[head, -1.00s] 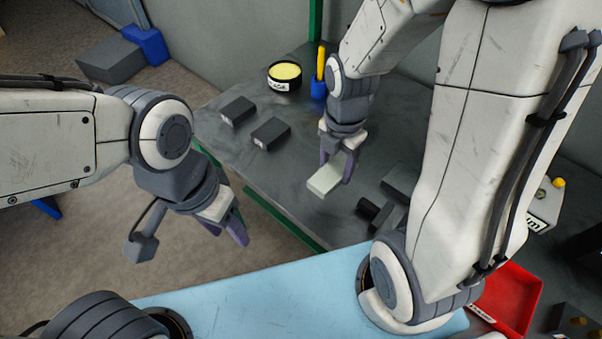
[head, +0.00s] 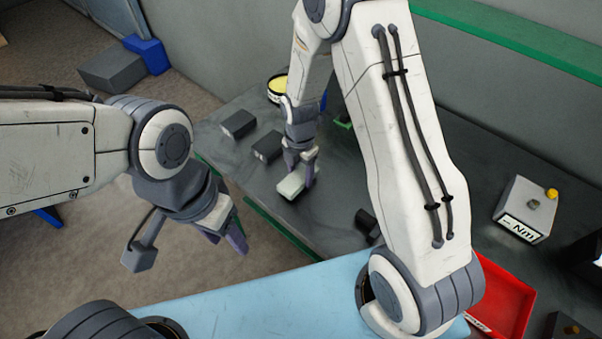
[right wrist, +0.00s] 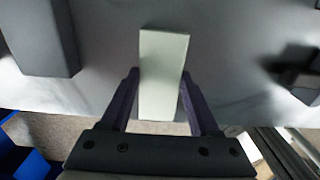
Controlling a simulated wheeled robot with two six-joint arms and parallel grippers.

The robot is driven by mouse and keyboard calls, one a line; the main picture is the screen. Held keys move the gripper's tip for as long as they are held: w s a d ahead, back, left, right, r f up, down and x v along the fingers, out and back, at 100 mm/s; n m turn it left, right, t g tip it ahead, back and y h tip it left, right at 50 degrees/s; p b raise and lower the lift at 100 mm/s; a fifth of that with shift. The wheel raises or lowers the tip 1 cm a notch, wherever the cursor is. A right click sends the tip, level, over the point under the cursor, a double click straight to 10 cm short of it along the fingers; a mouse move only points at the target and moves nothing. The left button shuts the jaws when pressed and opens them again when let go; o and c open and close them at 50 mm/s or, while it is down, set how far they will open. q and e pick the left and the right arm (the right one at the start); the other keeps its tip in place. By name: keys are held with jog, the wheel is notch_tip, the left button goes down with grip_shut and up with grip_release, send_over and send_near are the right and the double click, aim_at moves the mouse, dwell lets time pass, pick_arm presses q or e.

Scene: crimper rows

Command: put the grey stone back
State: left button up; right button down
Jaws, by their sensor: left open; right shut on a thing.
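The grey stone is a pale grey-green rectangular block (head: 290,187), seen at the left middle of the dark bench in the head view. My right gripper (head: 302,178) is shut on it, with the fingers pointing down. In the right wrist view the stone (right wrist: 163,75) sits between the two purple fingers (right wrist: 158,88), its far end reaching past the tips. I cannot tell whether its underside touches the bench. My left gripper (head: 228,238) is open and empty, off the bench's left edge above the floor.
Two dark blocks (head: 238,124) (head: 268,146) lie on the dark bench (head: 262,190) behind the stone. A yellow-topped round tin (head: 277,88) stands at the back, partly hidden. Another dark block (head: 366,222) lies to the right. A grey box (head: 527,208) and red tray (head: 505,300) are further right.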

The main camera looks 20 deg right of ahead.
jog(key=shift+f, duration=0.6)
jog(key=shift+f, duration=0.25)
jog(key=shift+c, duration=0.6)
grip_release()
jog(key=shift+r, duration=0.1)
